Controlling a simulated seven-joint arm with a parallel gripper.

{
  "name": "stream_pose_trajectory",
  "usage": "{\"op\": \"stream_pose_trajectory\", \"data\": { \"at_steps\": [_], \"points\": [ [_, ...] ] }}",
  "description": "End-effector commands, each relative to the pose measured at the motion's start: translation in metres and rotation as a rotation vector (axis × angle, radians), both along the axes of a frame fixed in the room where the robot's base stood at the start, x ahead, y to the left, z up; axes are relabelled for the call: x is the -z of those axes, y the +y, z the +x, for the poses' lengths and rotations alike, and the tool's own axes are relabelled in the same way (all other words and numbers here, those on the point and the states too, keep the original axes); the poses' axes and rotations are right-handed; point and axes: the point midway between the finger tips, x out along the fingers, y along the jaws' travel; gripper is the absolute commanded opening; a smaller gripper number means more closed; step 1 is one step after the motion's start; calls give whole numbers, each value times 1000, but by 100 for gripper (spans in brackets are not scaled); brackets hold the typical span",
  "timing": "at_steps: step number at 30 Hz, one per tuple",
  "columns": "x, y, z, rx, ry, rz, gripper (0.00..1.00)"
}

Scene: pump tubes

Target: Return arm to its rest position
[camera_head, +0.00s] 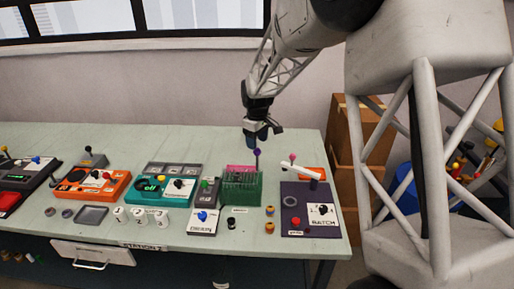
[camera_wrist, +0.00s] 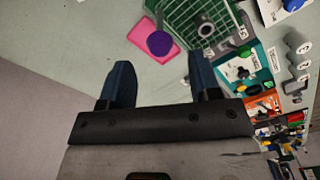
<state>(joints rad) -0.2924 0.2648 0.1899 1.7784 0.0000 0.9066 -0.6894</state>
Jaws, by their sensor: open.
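My gripper (camera_head: 257,136) hangs from my arm above the back right part of the bench, over the area by the green basket (camera_head: 241,188). In the wrist view my gripper (camera_wrist: 158,85) shows two dark blue fingers spread apart with nothing between them. A purple-topped piece (camera_head: 257,153) stands just below the fingers; its round purple top (camera_wrist: 159,43) lies beyond the fingertips in the wrist view. The green basket (camera_wrist: 190,18) and a pink block (camera_wrist: 150,40) are also there. I cannot tell the exact gap between the gripper and the purple top.
The pale green bench (camera_head: 130,135) carries an orange unit (camera_head: 92,183), a teal unit (camera_head: 165,186), a drain panel (camera_head: 204,218) and a purple batch panel (camera_head: 312,222). Cardboard boxes (camera_head: 358,150) stand right of the bench. The wall (camera_head: 150,85) is behind; the air above the bench is clear.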

Motion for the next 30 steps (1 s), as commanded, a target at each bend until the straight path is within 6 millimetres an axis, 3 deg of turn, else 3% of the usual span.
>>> {"op": "stream_pose_trajectory", "data": {
  "at_steps": [6, 20, 30],
  "points": [
    [-12, 0, 0, 0, 1, 0, 57],
    [-15, -2, -2, 5, 0, 0, 57],
    [-46, -31, -33, 84, -20, 6, 57]
  ]
}}
